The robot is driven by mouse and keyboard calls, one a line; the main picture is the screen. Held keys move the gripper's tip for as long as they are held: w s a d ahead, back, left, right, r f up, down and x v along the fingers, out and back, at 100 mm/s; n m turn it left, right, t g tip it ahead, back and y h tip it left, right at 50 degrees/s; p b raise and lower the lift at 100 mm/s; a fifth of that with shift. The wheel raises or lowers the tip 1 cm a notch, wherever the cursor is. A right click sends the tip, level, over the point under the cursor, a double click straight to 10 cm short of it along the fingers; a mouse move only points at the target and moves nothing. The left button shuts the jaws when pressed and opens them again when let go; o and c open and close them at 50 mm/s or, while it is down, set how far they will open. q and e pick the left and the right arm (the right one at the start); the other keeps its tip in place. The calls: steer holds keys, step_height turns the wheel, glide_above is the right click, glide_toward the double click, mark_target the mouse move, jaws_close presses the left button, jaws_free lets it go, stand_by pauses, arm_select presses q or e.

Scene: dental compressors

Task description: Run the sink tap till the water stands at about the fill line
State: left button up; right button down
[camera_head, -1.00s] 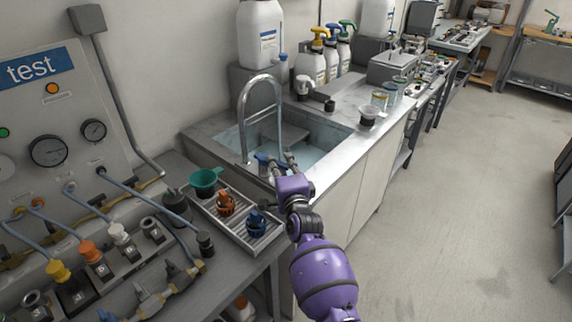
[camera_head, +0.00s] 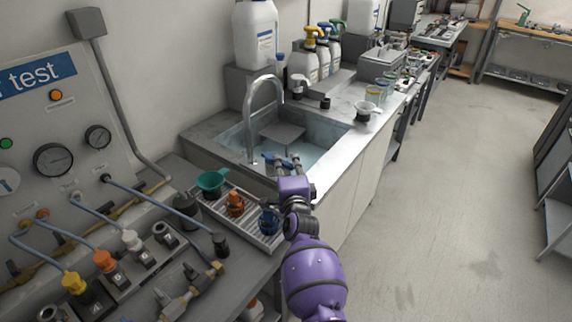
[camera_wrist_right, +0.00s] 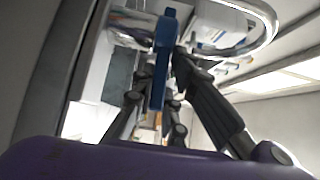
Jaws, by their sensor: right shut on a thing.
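The curved metal sink tap (camera_head: 265,84) stands at the left side of the sink, with no stream visible below its spout now. The sink (camera_head: 341,164) holds pale bluish water (camera_head: 308,153); I cannot make out a fill line. My right gripper (camera_head: 283,161) is at the near edge of the basin, shut on the blue tap lever (camera_head: 270,156). In the right wrist view the lever (camera_wrist_right: 161,62) lies between the dark fingers. My left gripper is not in view.
A drain tray (camera_head: 262,239) with a green funnel (camera_head: 211,181) and orange and blue fittings lies left of my right arm. Spray bottles (camera_head: 322,60) and a large white jug (camera_head: 256,35) stand behind the sink. The floor at right is clear.

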steer(key=shift+s+f, duration=0.15)
steer(key=shift+f, duration=0.5)
steer(key=c, duration=1.8)
jaws_free()
steer(key=shift+r, duration=0.25)
steer(key=shift+r, duration=0.15)
steer(key=s, duration=0.4)
steer(key=s+d, duration=0.1)
steer(key=s, duration=0.6)
steer(key=shift+s+d, duration=0.3)
steer(key=shift+s, duration=0.1)
steer(key=shift+d, duration=0.1)
